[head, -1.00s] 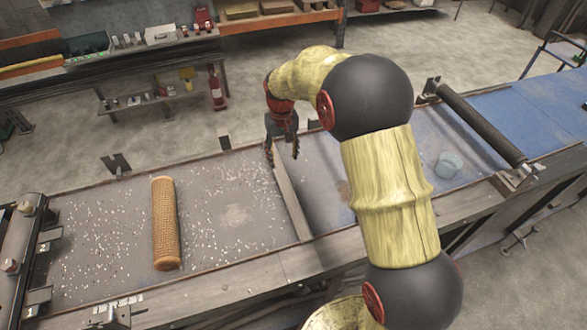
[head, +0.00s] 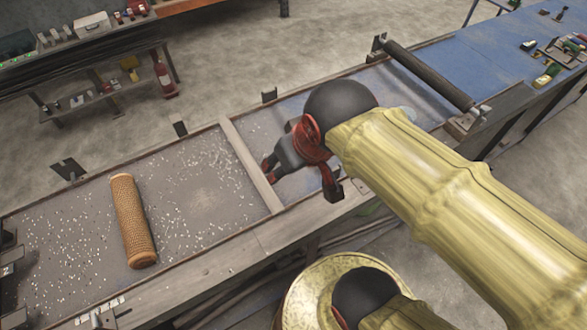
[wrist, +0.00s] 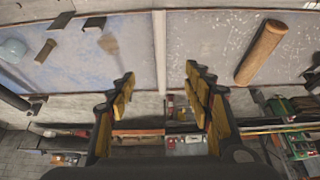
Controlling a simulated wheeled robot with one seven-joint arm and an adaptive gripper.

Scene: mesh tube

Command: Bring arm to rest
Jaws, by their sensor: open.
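My gripper (head: 300,180) is open and empty in the head view, held above the workbench just right of the wooden divider. In the wrist view its two fingers (wrist: 160,95) stand wide apart with nothing between them. My arm comes in from the right and hides part of the bench's right section. The tan mesh tube (head: 133,221) lies on the speckled left section of the bench, well apart from my gripper. The tube also shows at upper right in the wrist view (wrist: 262,52).
The wooden divider (head: 252,166) crosses the bench. A dark roller (head: 428,75) spans it farther right, before a blue surface (head: 480,50) with small items. A pale blue round object (wrist: 12,50) shows in the wrist view. Shelves (head: 110,85) stand behind, across open floor.

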